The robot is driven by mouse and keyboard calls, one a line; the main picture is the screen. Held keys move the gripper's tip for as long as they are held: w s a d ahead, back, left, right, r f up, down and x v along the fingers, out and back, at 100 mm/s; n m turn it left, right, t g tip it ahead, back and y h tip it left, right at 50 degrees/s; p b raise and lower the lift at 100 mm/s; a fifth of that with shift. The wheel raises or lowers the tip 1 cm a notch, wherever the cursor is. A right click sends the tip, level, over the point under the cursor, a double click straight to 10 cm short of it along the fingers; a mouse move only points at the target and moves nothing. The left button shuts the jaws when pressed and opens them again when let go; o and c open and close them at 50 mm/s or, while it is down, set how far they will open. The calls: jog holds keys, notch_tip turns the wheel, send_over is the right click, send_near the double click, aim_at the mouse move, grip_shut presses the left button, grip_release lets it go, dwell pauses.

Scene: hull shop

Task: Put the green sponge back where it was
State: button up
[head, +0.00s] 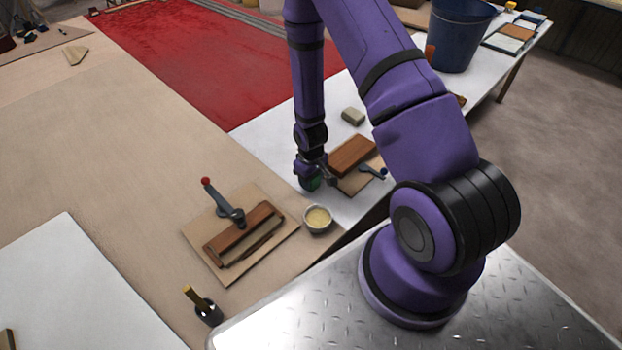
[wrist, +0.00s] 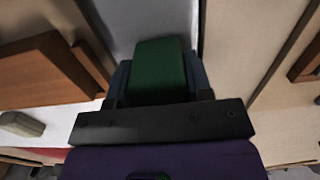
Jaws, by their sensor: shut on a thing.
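The green sponge (wrist: 158,68) is between the fingers of my gripper (wrist: 158,85) in the wrist view. My gripper is shut on it. In the head view my gripper (head: 311,178) is low over the white table surface, and a small part of the green sponge (head: 312,184) shows at its tips. A gap between sponge and table cannot be told. A bowl with pale yellow contents (head: 317,219) stands just in front of it. A brown wooden block on a board (head: 352,154) lies to its right.
A board with a brown clamp-like tool and grey lever (head: 241,234) lies to the left. A beige block (head: 353,116) lies behind. A blue bucket (head: 462,35) stands at the back right. White table surface (head: 270,130) is clear behind my gripper.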

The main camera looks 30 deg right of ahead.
jog(key=shift+f, duration=0.15)
jog(key=o, duration=0.9)
notch_tip(320, 180, up, 36)
jog(key=s+a+r+m+t, duration=0.1)
jog(key=s+a+t, duration=0.1)
jog(key=s+a, duration=0.1)
jog(key=s+a+r+m+t, duration=0.1)
jog(key=s+a+r+t, duration=0.2)
jog(key=s+r, duration=1.2)
jog(key=s, duration=0.2)
jog(key=shift+s+r, duration=0.25)
jog(key=shift+s, duration=0.1)
